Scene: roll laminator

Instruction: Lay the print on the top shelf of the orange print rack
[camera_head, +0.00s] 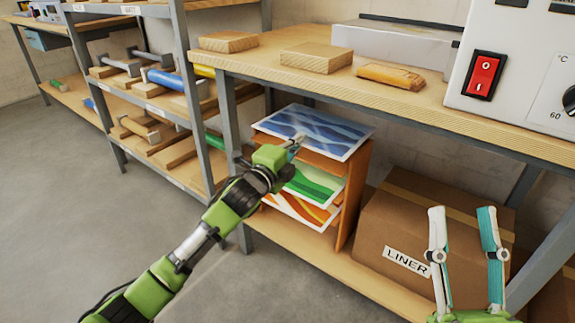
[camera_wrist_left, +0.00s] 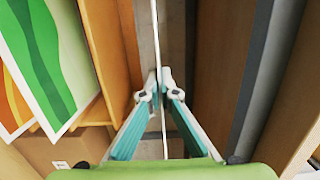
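The print with blue waves (camera_head: 315,130) is held flat over the top of the orange print rack (camera_head: 350,190). My left gripper (camera_head: 294,145) is shut on its near edge. In the left wrist view the print (camera_wrist_left: 155,30) shows edge-on as a thin white line between the fingertips (camera_wrist_left: 160,82). A gap shows there between the print and the rack's top board (camera_wrist_left: 112,50). A green print (camera_head: 312,184) and an orange print (camera_head: 298,208) lie on the lower shelves. My right gripper (camera_head: 463,212) is open and empty at the lower right.
The workbench top (camera_head: 330,70) overhangs behind the rack and carries wooden blocks. A bench leg (camera_head: 230,150) stands just left of the rack. A cardboard box marked LINER (camera_head: 400,225) stands to its right. The floor at left is clear.

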